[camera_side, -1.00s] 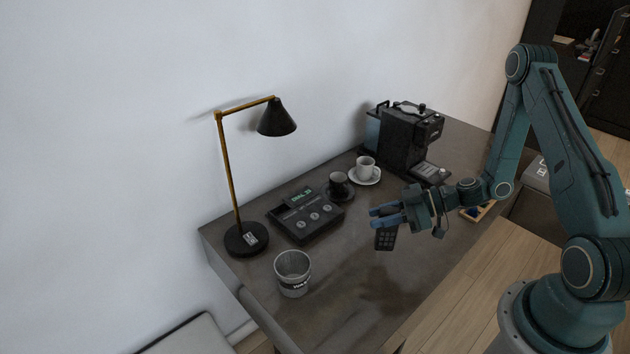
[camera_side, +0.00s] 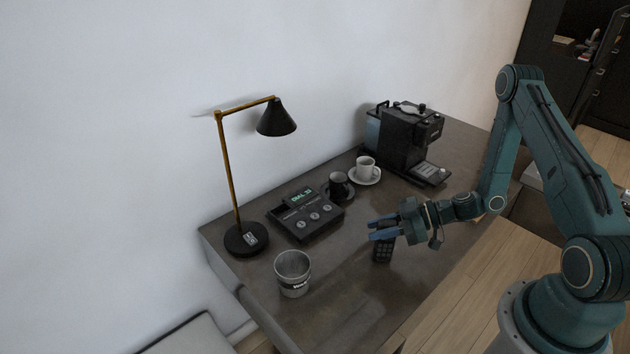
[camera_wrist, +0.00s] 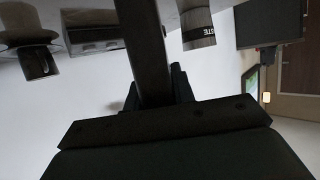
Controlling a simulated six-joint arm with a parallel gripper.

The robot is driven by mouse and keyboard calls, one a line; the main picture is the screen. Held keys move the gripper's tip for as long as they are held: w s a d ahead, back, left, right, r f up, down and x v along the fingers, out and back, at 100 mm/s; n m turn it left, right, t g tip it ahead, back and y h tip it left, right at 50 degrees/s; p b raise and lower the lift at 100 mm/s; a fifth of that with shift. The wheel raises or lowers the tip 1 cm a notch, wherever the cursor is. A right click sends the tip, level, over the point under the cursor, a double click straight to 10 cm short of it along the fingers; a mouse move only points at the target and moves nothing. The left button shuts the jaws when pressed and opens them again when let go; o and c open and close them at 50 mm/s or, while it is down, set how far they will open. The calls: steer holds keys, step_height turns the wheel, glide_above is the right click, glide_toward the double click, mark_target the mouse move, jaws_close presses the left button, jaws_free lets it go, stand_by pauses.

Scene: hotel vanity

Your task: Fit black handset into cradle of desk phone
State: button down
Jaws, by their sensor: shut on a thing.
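My gripper (camera_side: 384,229) is shut on the black handset (camera_side: 383,251), which hangs below the fingers over the front of the desk in the side view. Its keypad face shows there. In the wrist view the handset (camera_wrist: 146,45) is a dark bar running up from between the fingers (camera_wrist: 156,90). The desk phone (camera_side: 307,217) sits on the desk to the left of my gripper, apart from the handset. It has a lit green display and several round buttons. The phone also shows in the wrist view (camera_wrist: 92,35), partly behind the handset.
A grey bin (camera_side: 293,273) stands left of the handset, in front of the phone. A lamp (camera_side: 246,239) is left of the phone. A black cup (camera_side: 340,184), a white cup (camera_side: 366,167) and a coffee machine (camera_side: 405,138) stand behind. The desk between phone and handset is clear.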

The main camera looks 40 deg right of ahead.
steer(key=c, duration=1.2)
jaws_free()
steer(key=shift+f, duration=0.15)
steer(key=shift+o, duration=0.2)
steer(key=shift+d+r, duration=0.1)
steer(key=shift+r, duration=0.1)
steer(key=v, duration=0.7)
steer(key=shift+s, duration=0.2)
steer(key=shift+o, duration=0.4)
steer(key=shift+d, duration=0.1)
